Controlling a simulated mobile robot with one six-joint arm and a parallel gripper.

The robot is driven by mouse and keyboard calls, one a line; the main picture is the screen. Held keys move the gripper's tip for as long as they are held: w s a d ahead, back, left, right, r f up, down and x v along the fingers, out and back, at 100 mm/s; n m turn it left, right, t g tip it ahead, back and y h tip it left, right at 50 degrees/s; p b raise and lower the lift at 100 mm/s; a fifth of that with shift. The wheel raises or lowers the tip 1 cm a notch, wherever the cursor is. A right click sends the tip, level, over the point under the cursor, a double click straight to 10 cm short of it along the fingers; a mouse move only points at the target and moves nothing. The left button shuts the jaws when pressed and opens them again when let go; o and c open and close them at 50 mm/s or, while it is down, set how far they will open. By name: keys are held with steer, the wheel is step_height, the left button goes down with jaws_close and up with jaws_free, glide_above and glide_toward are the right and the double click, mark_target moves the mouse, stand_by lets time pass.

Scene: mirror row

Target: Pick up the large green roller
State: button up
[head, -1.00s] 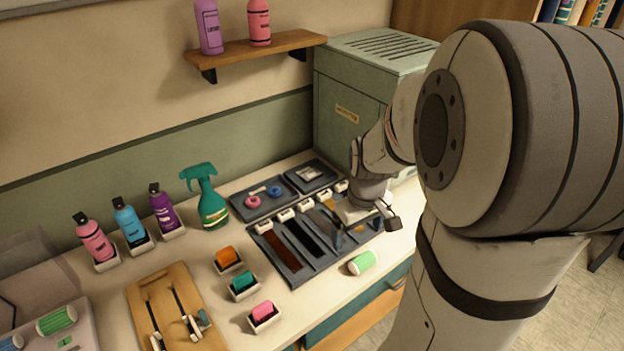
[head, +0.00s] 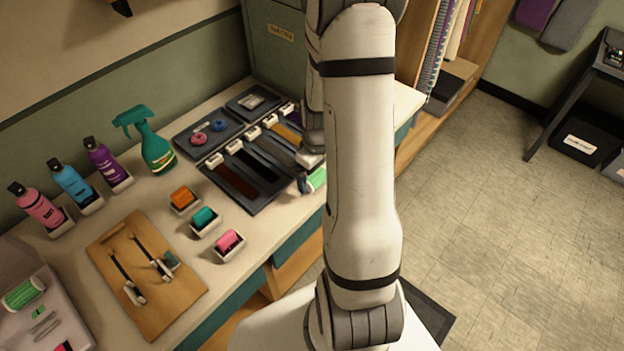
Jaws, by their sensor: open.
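A light green roller (head: 317,180) lies on the counter near its front edge, just in front of the dark tray of strips. My gripper (head: 306,178) is right at this roller, pointing down, and covers part of it. The gripper is open; my arm link hides its right side, and I cannot tell whether the fingers stand around the roller or touch it. Another green roller (head: 24,293), darker with pale ends, lies on the grey tray (head: 75,318) at the far left. The picture does not settle which of the two is larger.
The dark strip tray (head: 262,207) lies behind the gripper. Small holders carry orange (head: 183,196), teal (head: 204,217) and pink (head: 229,240) rollers. A wooden board (head: 180,303), several bottles and a green spray bottle (head: 152,145) stand left.

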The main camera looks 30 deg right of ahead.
steer(key=shift+f, duration=0.9)
steer(key=shift+c, duration=0.5)
steer(key=c, duration=1)
steer(key=shift+o, duration=0.2)
steer(key=shift+r, duration=0.15)
